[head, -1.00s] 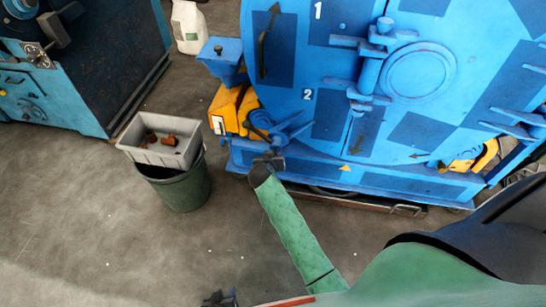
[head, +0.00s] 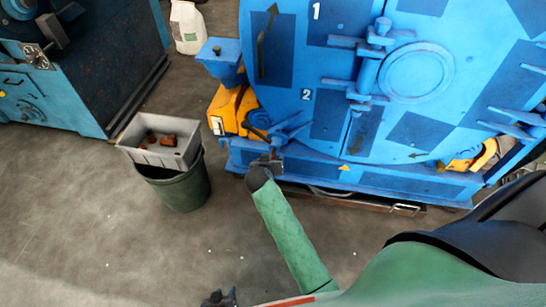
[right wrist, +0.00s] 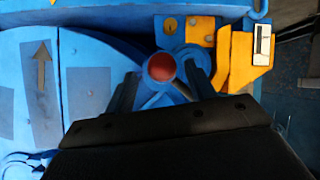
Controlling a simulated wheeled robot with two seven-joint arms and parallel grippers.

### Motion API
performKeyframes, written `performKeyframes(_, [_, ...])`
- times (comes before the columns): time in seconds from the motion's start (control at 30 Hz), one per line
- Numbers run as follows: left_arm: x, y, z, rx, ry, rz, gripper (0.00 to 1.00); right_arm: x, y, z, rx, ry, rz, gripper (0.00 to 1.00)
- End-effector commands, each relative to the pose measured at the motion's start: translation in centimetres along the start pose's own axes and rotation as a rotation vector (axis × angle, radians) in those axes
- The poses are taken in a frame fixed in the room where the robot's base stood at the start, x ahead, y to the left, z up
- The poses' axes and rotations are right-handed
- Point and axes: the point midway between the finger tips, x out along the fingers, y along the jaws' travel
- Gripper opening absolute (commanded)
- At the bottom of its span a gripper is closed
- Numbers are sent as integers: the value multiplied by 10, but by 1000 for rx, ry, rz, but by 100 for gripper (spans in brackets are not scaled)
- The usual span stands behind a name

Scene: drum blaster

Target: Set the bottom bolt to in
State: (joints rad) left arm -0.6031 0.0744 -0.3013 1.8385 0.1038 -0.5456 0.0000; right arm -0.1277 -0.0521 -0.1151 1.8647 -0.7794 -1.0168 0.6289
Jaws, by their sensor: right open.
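A round bolt end with a red face (right wrist: 161,67) shows in the right wrist view, in a blue bracket on the blue machine. In the head view a dark handle (head: 257,134) and blue bracket (head: 287,128) sit at the door's lower left; I take this to be the bottom bolt. My right gripper (head: 268,160) is open just below and close to it. In the right wrist view the red end lies between the dark fingers; contact cannot be told. My left gripper (head: 218,298) is at the bottom edge, partly cut off; its jaws are unclear.
The blue drum door (head: 420,75) fills the upper right. A yellow bracket (head: 224,107) stands left of the bolt, below a blue funnel (head: 219,70). A grey tray (head: 132,128) sits on a green bin (head: 185,190).

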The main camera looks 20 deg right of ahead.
Motion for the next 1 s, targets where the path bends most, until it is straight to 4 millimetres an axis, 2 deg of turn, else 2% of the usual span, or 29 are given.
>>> performKeyframes(0.13, [-2, 1, 0, 0, -2, 0, 37, -23, 0, 0, 2, 0, 0, 55])
performKeyframes(0.33, [-2, 1, -1, 0, -1, 1, 37, -40, 2, 0, 0, 1, 2, 55])
performKeyframes(1.0, [-1, -1, -3, 1, 1, -1, 37, -42, 1, 0, -17, 1, 2, 55])
